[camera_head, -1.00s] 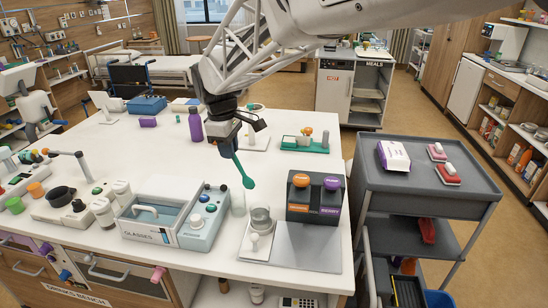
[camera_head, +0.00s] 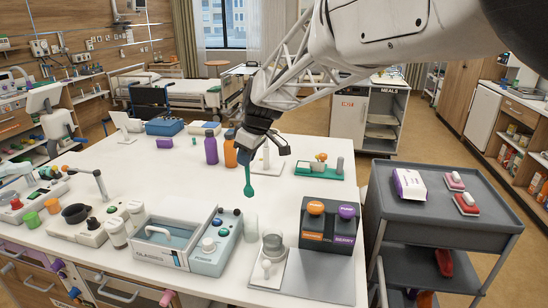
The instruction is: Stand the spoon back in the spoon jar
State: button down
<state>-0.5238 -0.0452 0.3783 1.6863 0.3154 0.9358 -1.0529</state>
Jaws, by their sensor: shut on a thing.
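A green spoon (camera_head: 248,181) hangs from my gripper (camera_head: 258,147), nearly upright with its bowl end down. My gripper is shut on its upper part, and the exact grip is hard to make out. The spoon is in the air over the white bench, apart from the vessels below. A small clear, empty-looking jar (camera_head: 251,228) stands below it in the picture. A larger clear vessel (camera_head: 273,245) stands on a white base just to its right. I cannot tell for certain which of them is the spoon jar.
A box with orange and purple knobs (camera_head: 328,228) stands right of the vessels, and the open "GLASSES" bin (camera_head: 165,240) is left. The bench middle (camera_head: 180,190) is clear.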

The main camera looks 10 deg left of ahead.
aim_at(249, 196)
jog(key=shift+w+r, duration=0.1)
jog(key=shift+w, duration=0.05)
jog(key=shift+f, duration=0.25)
dwell(0.3)
jog(key=shift+f, duration=6.2)
jog(key=c, duration=1)
grip_release()
jog(key=shift+v, duration=3.9)
